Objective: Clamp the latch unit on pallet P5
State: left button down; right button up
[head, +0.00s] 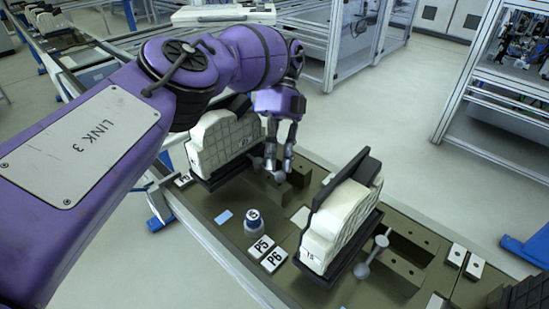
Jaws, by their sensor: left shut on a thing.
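A white latch unit (222,139) sits upright in a black holder in the middle of the view, partly behind my left arm. A second white unit (340,215), marked 15, stands in a black holder to the right. The P5 plate (260,247) and the P6 plate (273,260) lie side by side on the pallet line between the two holders. My left gripper (280,161) points down beside the left unit, shut on a grey clamp lever (280,176), whose grip is partly hidden by the fingers. My right gripper is not in view.
A similar grey lever (372,256) stands beside the right unit. Brown blocks (400,264) are fixed on the line at right. A framed machine (510,90) stands at right, with open floor before it.

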pick_arm(q)
jog(key=shift+s+f, duration=0.1)
jog(key=shift+f, duration=0.25)
jog(key=c, duration=1.9)
grip_release()
jog(key=shift+o, duration=0.2)
jog(key=shift+r, duration=0.15)
jog(key=shift+r, duration=0.15)
notch_tip(320, 180, up, 10)
